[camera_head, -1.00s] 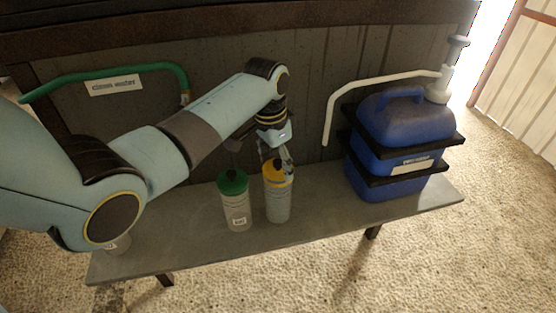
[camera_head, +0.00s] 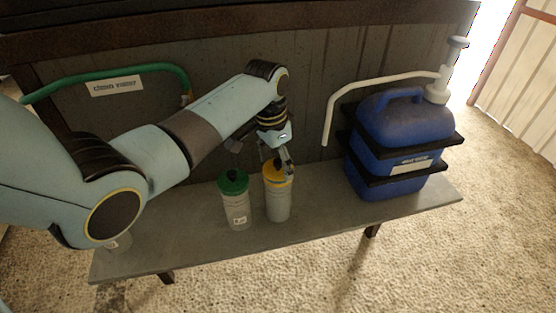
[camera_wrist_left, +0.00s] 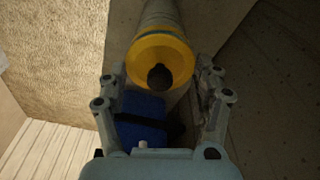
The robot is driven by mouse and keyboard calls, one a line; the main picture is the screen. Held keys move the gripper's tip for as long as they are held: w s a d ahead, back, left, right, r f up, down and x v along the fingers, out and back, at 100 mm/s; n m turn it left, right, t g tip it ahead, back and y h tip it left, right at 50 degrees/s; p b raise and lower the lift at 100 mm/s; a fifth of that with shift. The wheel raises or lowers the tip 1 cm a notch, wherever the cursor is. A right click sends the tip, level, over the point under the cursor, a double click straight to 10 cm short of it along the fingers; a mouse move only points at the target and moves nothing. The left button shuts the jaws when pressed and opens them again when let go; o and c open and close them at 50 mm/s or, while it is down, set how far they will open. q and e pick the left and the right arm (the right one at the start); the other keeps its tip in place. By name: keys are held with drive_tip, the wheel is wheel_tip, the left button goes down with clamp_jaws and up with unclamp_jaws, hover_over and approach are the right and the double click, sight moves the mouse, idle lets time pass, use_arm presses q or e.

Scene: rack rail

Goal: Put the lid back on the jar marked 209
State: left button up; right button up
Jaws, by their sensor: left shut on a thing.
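A clear jar (camera_head: 278,206) with a yellow lid (camera_head: 267,178) stands upright on the grey bench. My left gripper (camera_head: 277,166) points down over this lid, its fingers at the lid's top. The left wrist view shows the yellow lid (camera_wrist_left: 143,52) with a dark knob (camera_wrist_left: 160,77) between the fingers of my left gripper (camera_wrist_left: 159,80), which is shut on it. The lid appears to sit on the jar's mouth; a small gap cannot be ruled out. A second jar (camera_head: 237,212) with a green lid (camera_head: 234,184) stands just left. The labels are too small to read. My right gripper is not in view.
A third jar (camera_head: 119,243) is mostly hidden behind my left arm. A blue container (camera_head: 400,128) with black bands and a white pump and spout stands at the bench's right. A green hose (camera_head: 110,82) runs along the back panel. The bench (camera_head: 320,205) is clear right of the jars.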

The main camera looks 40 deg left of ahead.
use_arm(q)
drive_tip(key=shift+p, duration=0.4)
drive_tip(key=shift+f, duration=0.15)
idle(1.0)
drive_tip(key=shift+p, duration=0.5)
idle(0.5)
drive_tip(key=o, duration=1)
drive_tip(key=shift+o, duration=0.7)
wheel_tip(320, 180, up, 7)
drive_tip(key=p, duration=0.8)
